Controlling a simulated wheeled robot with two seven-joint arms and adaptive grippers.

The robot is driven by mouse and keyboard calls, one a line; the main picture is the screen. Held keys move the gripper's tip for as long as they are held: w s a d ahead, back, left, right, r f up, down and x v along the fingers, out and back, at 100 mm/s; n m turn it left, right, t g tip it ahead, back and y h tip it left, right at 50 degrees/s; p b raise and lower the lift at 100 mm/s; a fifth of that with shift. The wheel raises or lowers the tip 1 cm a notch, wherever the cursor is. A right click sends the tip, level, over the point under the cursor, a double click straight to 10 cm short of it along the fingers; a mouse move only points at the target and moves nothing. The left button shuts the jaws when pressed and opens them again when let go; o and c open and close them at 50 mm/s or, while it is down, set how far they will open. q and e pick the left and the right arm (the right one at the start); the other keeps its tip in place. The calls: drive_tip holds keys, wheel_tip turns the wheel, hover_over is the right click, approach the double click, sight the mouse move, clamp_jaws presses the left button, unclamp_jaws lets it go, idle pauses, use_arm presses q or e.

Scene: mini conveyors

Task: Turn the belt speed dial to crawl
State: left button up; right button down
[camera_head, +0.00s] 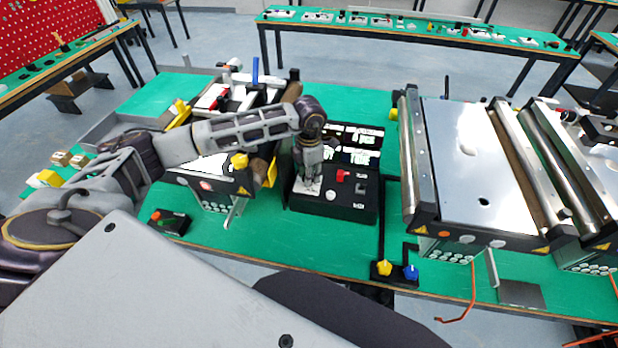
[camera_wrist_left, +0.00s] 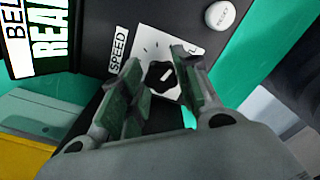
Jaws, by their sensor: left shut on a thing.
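The speed dial (camera_wrist_left: 160,77) is a black knob with a white pointer mark, on a white plate (camera_wrist_left: 148,42) labelled SPEED. In the left wrist view it sits between my two fingertips, and the pointer slants toward the upper right. The scale lettering is mostly hidden or too small to read. My left gripper (camera_head: 309,172) points down at the black control box (camera_head: 338,207) and is shut on the dial. In the head view the gripper hides the dial, and part of the white plate shows below it. My right gripper is not in view.
A red switch (camera_head: 343,175) sits right of the dial, and a white reset button (camera_wrist_left: 220,16) is near the plate. A lit display (camera_head: 364,139) stands behind. A conveyor (camera_head: 471,157) is to the right. Yellow (camera_head: 384,267) and blue (camera_head: 411,272) knobs are at the front edge.

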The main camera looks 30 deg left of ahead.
use_arm(q)
drive_tip(key=shift+f+m+b, duration=0.1)
drive_tip(key=shift+m+b, duration=0.85)
drive_tip(key=shift+m, duration=0.15)
drive_tip(key=shift+m+b, duration=1.25)
drive_tip(key=shift+m, duration=0.15)
drive_tip(key=shift+m+b, duration=0.3)
drive_tip(key=shift+m, duration=0.1)
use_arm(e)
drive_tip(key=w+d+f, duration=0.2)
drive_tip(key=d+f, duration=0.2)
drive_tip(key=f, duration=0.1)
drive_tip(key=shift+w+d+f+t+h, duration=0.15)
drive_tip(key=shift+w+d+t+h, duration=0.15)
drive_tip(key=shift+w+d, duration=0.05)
use_arm(q)
drive_tip(key=shift+r, duration=0.2)
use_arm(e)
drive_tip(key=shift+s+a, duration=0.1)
